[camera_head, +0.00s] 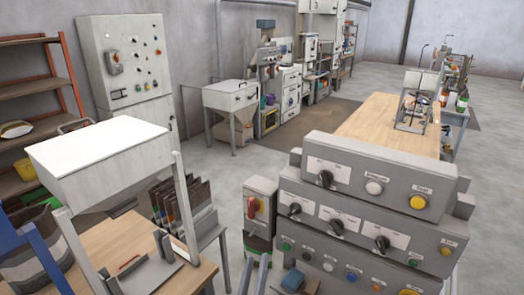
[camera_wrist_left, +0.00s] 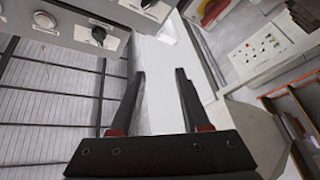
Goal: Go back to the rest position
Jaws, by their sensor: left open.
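My left gripper (camera_wrist_left: 160,72) shows in the left wrist view with its two dark fingers well apart. Nothing is held between them. A pale upright surface (camera_wrist_left: 160,65) lies behind the gap; whether it is near the fingertips I cannot tell. In the head view I cannot clearly make out the left gripper's jaws among the grey parts at the bottom edge. My right gripper shows in neither view.
A grey control console (camera_head: 365,200) with knobs and buttons stands right of centre. Left of it is a red-lever switch box (camera_head: 259,205). A white-topped box (camera_head: 100,150) stands over a wooden table (camera_head: 120,240). Open floor (camera_head: 310,125) lies behind.

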